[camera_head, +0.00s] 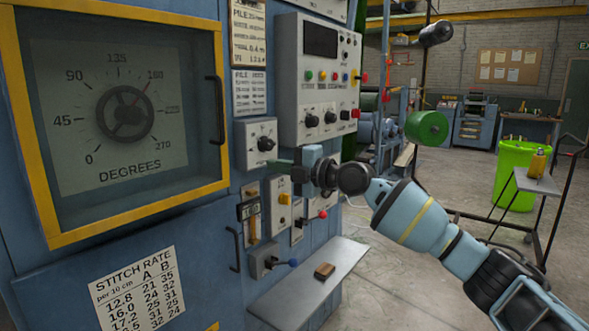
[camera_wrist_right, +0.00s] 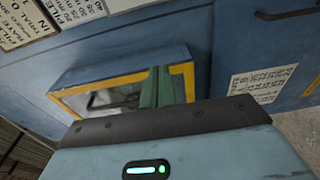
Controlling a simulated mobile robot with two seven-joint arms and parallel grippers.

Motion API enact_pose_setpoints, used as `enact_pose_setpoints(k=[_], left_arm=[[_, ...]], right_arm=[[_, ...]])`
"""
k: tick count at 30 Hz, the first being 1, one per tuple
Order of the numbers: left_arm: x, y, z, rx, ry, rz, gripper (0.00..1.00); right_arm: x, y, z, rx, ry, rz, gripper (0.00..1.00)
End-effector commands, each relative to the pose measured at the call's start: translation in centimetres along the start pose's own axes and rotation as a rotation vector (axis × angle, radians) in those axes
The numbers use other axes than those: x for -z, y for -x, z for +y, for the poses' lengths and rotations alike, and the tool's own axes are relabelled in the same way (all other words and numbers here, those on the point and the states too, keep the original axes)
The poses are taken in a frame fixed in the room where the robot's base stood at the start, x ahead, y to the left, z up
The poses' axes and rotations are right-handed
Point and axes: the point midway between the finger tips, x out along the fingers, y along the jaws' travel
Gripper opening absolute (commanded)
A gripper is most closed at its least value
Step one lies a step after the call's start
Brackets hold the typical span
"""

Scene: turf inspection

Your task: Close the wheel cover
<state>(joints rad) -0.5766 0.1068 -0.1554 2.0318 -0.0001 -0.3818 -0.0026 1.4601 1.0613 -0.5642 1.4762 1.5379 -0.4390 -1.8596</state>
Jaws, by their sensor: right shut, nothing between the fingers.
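The wheel cover is a clear pane in a yellow frame (camera_head: 137,219) with a dark vertical handle (camera_head: 216,110) at its right edge. Behind the pane is a dark handwheel (camera_head: 124,115) on a dial marked in degrees. I cannot tell whether the cover sits flush or slightly ajar. My right gripper (camera_head: 272,162) is shut and empty, with its green fingers pointing left, to the right of and below the handle in the picture. In the right wrist view the fingers (camera_wrist_right: 163,85) overlap part of the yellow-edged cover (camera_wrist_right: 105,86). My left gripper is not in view.
A control box (camera_head: 318,85) and a knob box (camera_head: 257,143) are close around my right gripper. Below are levers and a grey shelf (camera_head: 310,285) bearing a small brown block (camera_head: 324,271). A green bin (camera_head: 515,175) and a trolley stand right, with open floor between.

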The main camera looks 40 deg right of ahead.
Motion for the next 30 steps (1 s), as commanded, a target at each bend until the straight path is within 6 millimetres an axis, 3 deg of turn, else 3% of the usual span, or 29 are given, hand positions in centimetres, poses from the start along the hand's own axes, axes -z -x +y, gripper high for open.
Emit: enact_pose_setpoints(k=[6,12,26,30], left_arm=[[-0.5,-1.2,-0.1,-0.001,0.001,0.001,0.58],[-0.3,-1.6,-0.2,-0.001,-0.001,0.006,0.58],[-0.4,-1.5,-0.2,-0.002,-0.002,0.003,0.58],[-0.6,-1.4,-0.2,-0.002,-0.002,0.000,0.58]], right_arm=[[-3.2,1.1,-0.2,0.000,-0.003,-0.003,0.00],[-4.6,1.7,0.0,0.000,0.001,-0.001,0.00],[-4.7,1.7,-0.1,0.001,0.000,0.000,0.00],[-3.6,0.8,-3.0,0.039,-0.033,0.010,0.00]])
